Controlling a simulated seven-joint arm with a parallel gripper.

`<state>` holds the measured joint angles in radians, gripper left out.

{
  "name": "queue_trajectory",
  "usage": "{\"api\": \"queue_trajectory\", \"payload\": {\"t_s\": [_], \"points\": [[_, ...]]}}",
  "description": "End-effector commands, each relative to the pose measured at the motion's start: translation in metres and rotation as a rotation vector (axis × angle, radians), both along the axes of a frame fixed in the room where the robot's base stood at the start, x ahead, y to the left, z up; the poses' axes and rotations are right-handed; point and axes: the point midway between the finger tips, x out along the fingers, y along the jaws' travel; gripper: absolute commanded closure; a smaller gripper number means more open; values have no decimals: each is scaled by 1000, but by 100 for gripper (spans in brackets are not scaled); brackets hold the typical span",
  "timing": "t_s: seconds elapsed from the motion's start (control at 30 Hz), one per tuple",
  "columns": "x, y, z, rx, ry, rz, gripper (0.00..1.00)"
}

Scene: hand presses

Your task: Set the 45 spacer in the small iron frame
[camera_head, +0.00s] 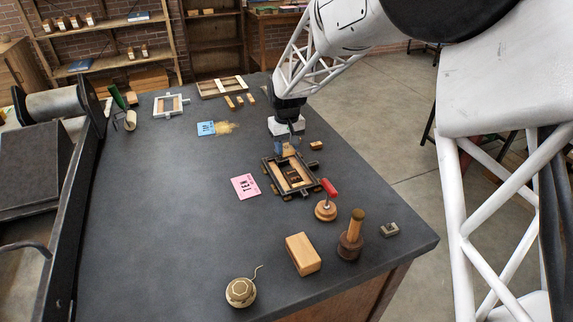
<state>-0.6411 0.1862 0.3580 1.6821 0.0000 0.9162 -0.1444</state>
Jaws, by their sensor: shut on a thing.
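The small iron frame (310,184) lies on the dark table near the middle of the picture. It is a dark rectangle with wooden strips and dark type inside. My gripper (286,148) points down at the far end of the frame. It is shut on a small light wooden piece (289,151), which seems to be the 45 spacer; any mark on it is too small to read. The fingers partly hide the piece and the frame's far end. I cannot tell whether the piece touches the frame.
A loose wooden block (316,146) lies right of my gripper. A pink card (245,187) lies left of the frame. A red-handled tool (328,200), a wooden block (303,254) and a brass tin (240,292) stand nearer. The table's left middle is clear.

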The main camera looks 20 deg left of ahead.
Motion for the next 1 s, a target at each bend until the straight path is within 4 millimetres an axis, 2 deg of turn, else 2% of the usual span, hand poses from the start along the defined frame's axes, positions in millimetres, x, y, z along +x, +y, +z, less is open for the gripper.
{"api": "queue_trajectory", "payload": {"t_s": [0.03, 0.2, 0.67, 1.0], "points": [[0, 0, -9, -1, 1, 0, 80], [0, 0, -27, 0, 0, 0, 80], [0, 0, -34, 1, -1, 0, 80], [0, 0, -64, 0, 0, 0, 80]]}}
